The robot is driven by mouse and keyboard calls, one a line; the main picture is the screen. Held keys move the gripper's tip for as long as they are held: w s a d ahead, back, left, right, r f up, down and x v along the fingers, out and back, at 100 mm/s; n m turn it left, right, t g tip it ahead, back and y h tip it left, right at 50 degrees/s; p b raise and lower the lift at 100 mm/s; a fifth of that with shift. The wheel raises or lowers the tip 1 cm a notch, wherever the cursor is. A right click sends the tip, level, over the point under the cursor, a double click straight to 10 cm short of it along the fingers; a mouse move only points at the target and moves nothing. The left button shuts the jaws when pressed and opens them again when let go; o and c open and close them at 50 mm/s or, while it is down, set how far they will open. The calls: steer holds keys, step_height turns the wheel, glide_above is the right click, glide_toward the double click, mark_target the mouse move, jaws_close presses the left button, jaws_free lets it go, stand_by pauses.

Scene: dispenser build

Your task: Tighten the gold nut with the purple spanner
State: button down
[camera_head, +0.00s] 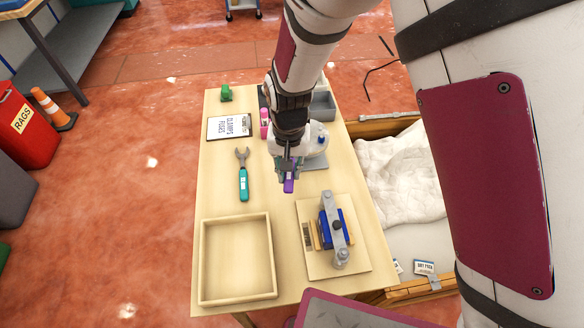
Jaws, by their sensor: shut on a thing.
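My gripper (287,172) points down above the middle of the wooden table (222,186). It is shut on the purple spanner (289,185). Only a purple handle part with a pale label shows below the fingers; the rest of the spanner is hidden. A fixture (338,232) with a grey bar and blue parts stands on a light wooden board (352,262) nearer the front, to the right of my gripper. I cannot make out the gold nut in this view.
A teal-handled spanner (243,184) lies left of my gripper. An empty wooden tray (205,262) sits at the front left. A clipboard (229,127), a pink bottle (264,122), a green item (225,93) and a grey bin (322,106) are farther back.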

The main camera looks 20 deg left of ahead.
steer(key=shift+a, duration=0.15)
steer(key=shift+s+a+m+p, duration=0.1)
steer(key=shift+a+m+p, duration=0.65)
steer(key=shift+a+m, duration=0.3)
steer(key=shift+d, duration=0.2)
steer(key=shift+d+n, duration=0.4)
steer(key=shift+n, duration=0.05)
steer(key=shift+r+p, duration=1.1)
steer(key=shift+r, duration=0.9)
